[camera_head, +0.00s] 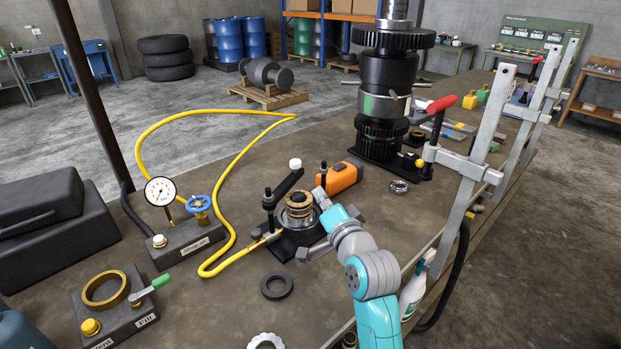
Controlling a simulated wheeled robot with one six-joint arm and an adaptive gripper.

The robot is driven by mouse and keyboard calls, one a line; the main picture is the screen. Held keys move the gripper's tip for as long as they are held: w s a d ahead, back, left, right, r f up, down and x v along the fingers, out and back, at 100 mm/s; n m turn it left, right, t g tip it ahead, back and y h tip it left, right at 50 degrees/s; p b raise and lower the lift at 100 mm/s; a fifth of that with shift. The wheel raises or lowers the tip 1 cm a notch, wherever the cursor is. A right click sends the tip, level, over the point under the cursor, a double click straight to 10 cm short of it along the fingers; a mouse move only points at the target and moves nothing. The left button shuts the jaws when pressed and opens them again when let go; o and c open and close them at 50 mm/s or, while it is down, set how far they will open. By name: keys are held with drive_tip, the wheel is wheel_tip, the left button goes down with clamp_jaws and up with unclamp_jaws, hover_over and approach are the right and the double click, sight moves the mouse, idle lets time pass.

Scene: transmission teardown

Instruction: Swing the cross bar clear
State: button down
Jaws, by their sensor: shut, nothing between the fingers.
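The cross bar (283,188) is a short black bar on the small clutch fixture (287,243). Its near end sits at the left black post (268,218), and its other end points up and back, where a white knob (295,163) shows. The bar lies left of and behind the brass-coloured ringed part (299,203) standing in the fixture. A second black post (323,177) stands apart from the bar's far end. My gripper (320,196) is shut and empty, right of the ringed part near the second post. Its fingertips are small and partly unclear.
A yellow hose (232,225) runs from the fixture past the gauge block (187,243). An orange box (338,178) stands just behind my gripper. A tall black gear assembly (386,90) stands behind it. A black ring (276,286) lies in front. Metal uprights (470,175) line the right edge.

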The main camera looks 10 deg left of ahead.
sight(289, 176)
drive_tip(key=w+a+m, duration=0.1)
drive_tip(key=w+m, duration=0.1)
drive_tip(key=w, duration=0.1)
drive_tip(key=w+a+f+m, duration=0.1)
drive_tip(key=w+m, duration=0.1)
drive_tip(key=w, duration=0.1)
drive_tip(key=w+a+m, duration=0.2)
drive_tip(key=w, duration=0.1)
drive_tip(key=shift+w+a+f, duration=0.1)
drive_tip(key=shift+w+f, duration=0.05)
idle(0.4)
